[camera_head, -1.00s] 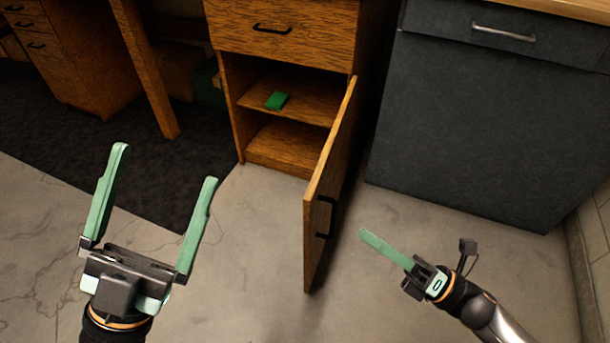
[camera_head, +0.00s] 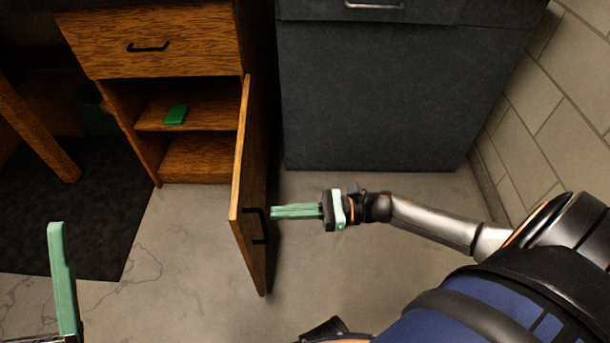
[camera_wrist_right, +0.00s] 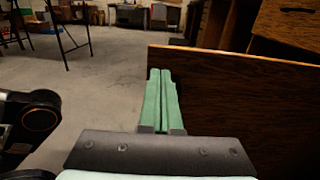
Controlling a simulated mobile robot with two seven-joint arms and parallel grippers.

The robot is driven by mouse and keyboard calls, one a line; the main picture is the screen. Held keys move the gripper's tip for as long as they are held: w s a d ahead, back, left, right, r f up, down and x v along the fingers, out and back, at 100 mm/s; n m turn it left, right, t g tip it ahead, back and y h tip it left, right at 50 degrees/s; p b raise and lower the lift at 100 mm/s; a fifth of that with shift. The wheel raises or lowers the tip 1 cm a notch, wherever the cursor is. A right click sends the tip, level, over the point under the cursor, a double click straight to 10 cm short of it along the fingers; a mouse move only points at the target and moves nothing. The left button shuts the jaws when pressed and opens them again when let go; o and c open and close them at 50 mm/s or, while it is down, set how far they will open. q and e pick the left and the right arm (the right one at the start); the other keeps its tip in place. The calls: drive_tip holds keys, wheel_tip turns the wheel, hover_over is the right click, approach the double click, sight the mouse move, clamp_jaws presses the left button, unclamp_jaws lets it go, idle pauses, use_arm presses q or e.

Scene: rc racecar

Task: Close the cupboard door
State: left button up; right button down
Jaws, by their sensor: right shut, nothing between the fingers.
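The wooden cupboard door (camera_head: 245,187) stands wide open, swung out toward me from the right side of the cupboard (camera_head: 203,157). Its black handle (camera_head: 257,226) is on the right-facing outer side. My right gripper (camera_head: 272,212) is shut and empty, just right of the door near the handle. I cannot tell whether its tips touch the door. In the right wrist view the shut fingers (camera_wrist_right: 163,72) lie in front of the door panel (camera_wrist_right: 235,95), near its edge. Only one finger of my left gripper (camera_head: 63,280) shows, at the lower left.
A green object (camera_head: 176,115) lies on the cupboard shelf. A closed drawer (camera_head: 150,45) is above. A dark grey cabinet (camera_head: 385,95) stands right of the door, and a block wall (camera_head: 560,90) is at the far right. The floor before the cupboard is clear.

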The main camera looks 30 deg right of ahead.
sight(239, 215)
drive_tip(key=x, duration=0.6)
drive_tip(key=shift+w+a, duration=0.1)
drive_tip(key=shift+a, duration=0.05)
drive_tip(key=shift+a, duration=0.1)
